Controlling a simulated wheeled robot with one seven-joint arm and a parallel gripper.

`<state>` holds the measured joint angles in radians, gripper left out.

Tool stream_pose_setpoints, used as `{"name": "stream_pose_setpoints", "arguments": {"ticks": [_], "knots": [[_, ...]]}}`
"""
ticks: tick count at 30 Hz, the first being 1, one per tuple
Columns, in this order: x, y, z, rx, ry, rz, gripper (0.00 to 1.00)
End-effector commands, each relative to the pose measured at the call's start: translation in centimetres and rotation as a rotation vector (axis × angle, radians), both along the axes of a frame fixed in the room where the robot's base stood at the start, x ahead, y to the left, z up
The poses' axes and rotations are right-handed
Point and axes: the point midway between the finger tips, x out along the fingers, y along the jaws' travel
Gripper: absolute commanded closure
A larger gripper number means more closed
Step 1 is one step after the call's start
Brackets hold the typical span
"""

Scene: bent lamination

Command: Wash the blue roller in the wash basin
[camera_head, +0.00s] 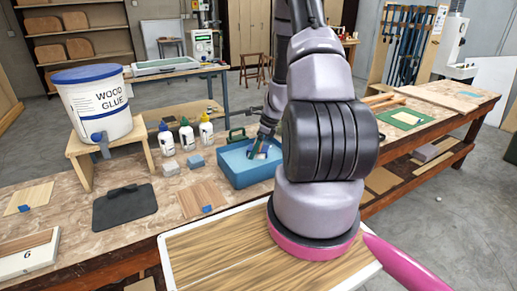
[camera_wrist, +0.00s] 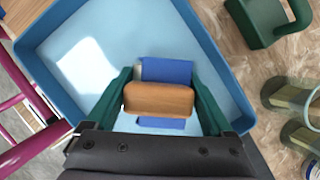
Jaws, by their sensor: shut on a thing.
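The wash basin is a blue open tub (camera_head: 236,174) on the workbench; the wrist view shows its light blue inside and rim (camera_wrist: 75,65). My gripper (camera_head: 262,148) reaches down into the basin's right part. In the wrist view my gripper's green fingers (camera_wrist: 160,84) are shut on the blue roller (camera_wrist: 168,70), at its orange-brown block (camera_wrist: 158,100). Blue parts show on both sides of that block. The roller is over or in the basin, inside its rim. I cannot tell how deep it sits.
A green-handled item (camera_wrist: 268,22) stands close beside the basin. A white-edged wooden panel (camera_head: 215,250) lies in front.

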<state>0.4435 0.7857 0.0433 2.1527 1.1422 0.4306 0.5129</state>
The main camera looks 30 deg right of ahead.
Motion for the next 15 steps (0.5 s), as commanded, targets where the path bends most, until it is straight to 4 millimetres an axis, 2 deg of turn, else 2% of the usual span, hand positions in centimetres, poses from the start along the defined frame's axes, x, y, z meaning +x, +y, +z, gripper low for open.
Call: {"name": "stream_pose_setpoints", "arguments": {"ticks": [9, 15], "knots": [[-0.1, 3.0, 0.0, 0.002, -0.001, 0.001, 1.0], [-0.1, 4.0, 0.0, 0.0, -0.001, 0.002, 1.0]]}}
